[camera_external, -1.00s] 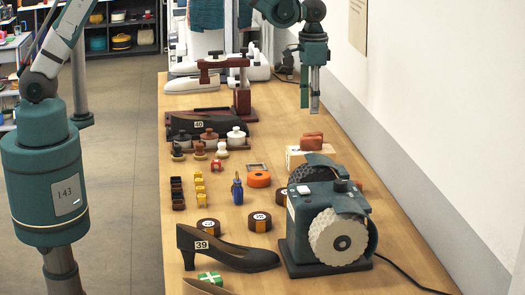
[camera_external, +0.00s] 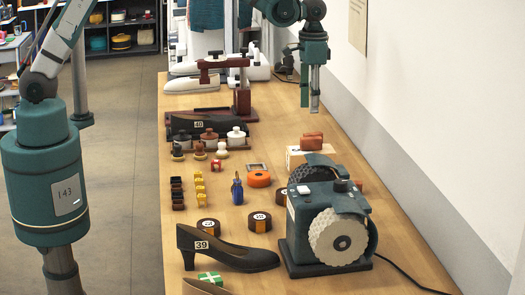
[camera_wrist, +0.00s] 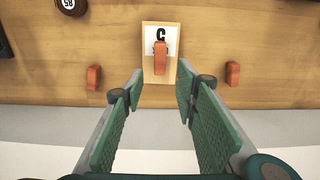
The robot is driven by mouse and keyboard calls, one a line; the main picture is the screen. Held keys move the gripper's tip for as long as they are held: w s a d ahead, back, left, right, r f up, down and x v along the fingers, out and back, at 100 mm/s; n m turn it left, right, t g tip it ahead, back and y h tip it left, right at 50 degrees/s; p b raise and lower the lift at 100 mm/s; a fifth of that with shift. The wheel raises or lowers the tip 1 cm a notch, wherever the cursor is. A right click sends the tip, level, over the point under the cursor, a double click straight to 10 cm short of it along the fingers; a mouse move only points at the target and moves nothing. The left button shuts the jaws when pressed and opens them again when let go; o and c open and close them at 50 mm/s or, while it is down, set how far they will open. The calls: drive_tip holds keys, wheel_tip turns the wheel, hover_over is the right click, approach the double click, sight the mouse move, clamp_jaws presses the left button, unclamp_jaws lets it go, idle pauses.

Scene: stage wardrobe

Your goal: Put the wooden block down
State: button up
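A reddish-brown block (camera_external: 312,141) rests on a pale wooden piece (camera_external: 293,158) with a white label, near the wall side of the table. In the wrist view the reddish-brown block (camera_wrist: 160,58) lies on the pale piece (camera_wrist: 148,73), whose label bears a dark letter. I cannot tell for certain which of these is the wooden block. My gripper (camera_external: 314,109) hangs above the table, apart from both.
Similar reddish-brown blocks lie left (camera_wrist: 94,77) and right (camera_wrist: 232,73) of the pale piece. A teal grinding machine (camera_external: 330,225) stands nearer the camera. An orange roll (camera_external: 258,179), dark rolls and shoes occupy the table. The wall borders its right side.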

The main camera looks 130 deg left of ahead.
drive_tip(key=shift+d, duration=0.1)
drive_tip(key=s+d+r+m+t, duration=0.1)
drive_tip(key=d+r, duration=0.5)
drive_tip(key=d, duration=0.6)
drive_tip(key=d+r+m+t+y, duration=0.1)
drive_tip(key=d+r+m, duration=0.1)
drive_tip(key=d+r, duration=0.65)
drive_tip(key=s+d+r+m+t, duration=0.1)
drive_tip(key=d+r, duration=0.2)
drive_tip(key=d, duration=1.1)
drive_tip(key=s+d+m+t, duration=0.2)
drive_tip(key=s+d, duration=0.7)
drive_tip(key=d, duration=0.4)
drive_tip(key=s+d+f+m+t+h, duration=0.1)
drive_tip(key=s+d+m+t, duration=0.1)
drive_tip(key=s+d, duration=0.7)
drive_tip(key=shift+s+d+m, duration=0.3)
drive_tip(key=shift+d+m, duration=0.2)
drive_tip(key=shift+d, duration=1.9)
drive_tip(key=shift+f, duration=0.1)
